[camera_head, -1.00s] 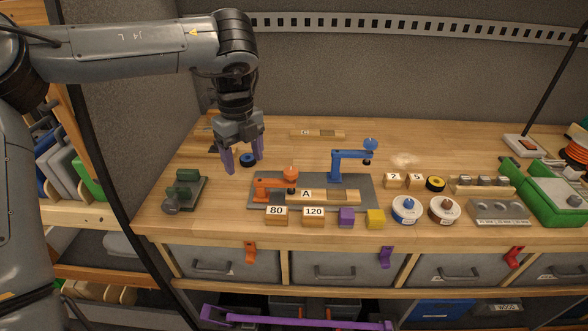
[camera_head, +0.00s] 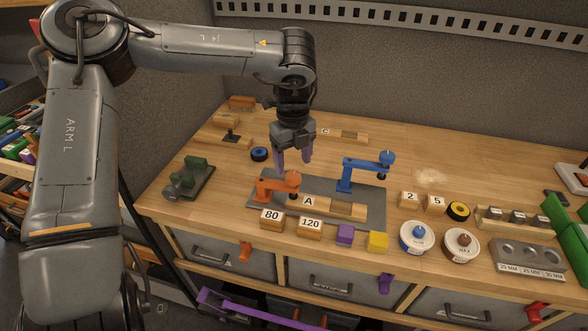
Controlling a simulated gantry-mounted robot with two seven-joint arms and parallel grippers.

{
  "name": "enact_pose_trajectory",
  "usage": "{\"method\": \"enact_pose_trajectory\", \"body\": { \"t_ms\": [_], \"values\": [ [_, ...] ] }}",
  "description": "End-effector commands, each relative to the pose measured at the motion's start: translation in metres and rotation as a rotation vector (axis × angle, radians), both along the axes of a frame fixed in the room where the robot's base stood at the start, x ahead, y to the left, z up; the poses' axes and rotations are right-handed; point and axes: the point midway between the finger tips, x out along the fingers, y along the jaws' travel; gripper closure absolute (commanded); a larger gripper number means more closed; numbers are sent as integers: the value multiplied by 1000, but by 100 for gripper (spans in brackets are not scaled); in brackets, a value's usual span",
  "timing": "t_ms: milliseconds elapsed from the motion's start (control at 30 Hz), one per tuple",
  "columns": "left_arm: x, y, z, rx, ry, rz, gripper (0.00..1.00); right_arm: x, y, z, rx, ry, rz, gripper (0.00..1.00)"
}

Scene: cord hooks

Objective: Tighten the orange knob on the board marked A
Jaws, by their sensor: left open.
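The wooden board marked A (camera_head: 318,203) lies on a grey base plate (camera_head: 374,212) on the workbench. An orange clamp (camera_head: 268,189) stands at its left end, with its arm over the board and an orange knob (camera_head: 293,178) on top. A blue clamp (camera_head: 346,176) with a blue knob (camera_head: 387,158) stands behind the board's right part. My left gripper (camera_head: 294,163) points down with its purple fingers apart and empty, just behind and above the orange knob, not touching it as far as I can tell. My right gripper is not in view.
Blocks marked 80 (camera_head: 271,219) and 120 (camera_head: 310,229), a purple cube (camera_head: 345,234) and a yellow cube (camera_head: 377,241) line the front. A green tool (camera_head: 190,180) sits left. A blue ring (camera_head: 260,154) and board C (camera_head: 342,135) lie behind.

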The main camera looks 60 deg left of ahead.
Motion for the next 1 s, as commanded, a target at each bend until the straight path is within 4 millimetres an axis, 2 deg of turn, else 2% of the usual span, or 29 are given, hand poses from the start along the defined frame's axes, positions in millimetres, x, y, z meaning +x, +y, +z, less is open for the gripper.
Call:
{"method": "enact_pose_trajectory", "body": {
  "t_ms": [100,300,733,1000],
  "values": [
    [-1,0,-17,-3,3,0,31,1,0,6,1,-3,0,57],
    [0,0,-38,-1,2,1,31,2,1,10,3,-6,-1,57],
    [0,0,-46,1,0,0,31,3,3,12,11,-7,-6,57],
    [0,0,-45,1,0,1,70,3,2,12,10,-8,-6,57]
  ]
}}
